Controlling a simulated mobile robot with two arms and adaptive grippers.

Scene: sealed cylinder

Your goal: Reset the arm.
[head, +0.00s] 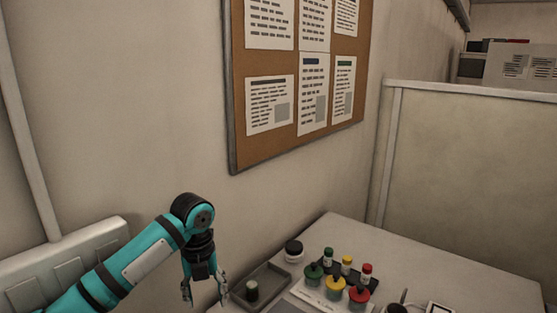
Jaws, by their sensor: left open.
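My left arm comes in from the lower left, and its left gripper (204,290) hangs pointing down at the left edge of the table. Its fingers are apart with nothing between them. It is just left of a grey tray (272,273). A small dark cylinder with a pale top (252,290) stands in that tray. My right gripper is not in this view.
The light table (440,270) also holds a dark-lidded jar (294,250), several small capped vials and green, yellow and red-topped containers (334,288). A corkboard (240,110) hangs on the wall behind. A partition (470,170) stands at the right.

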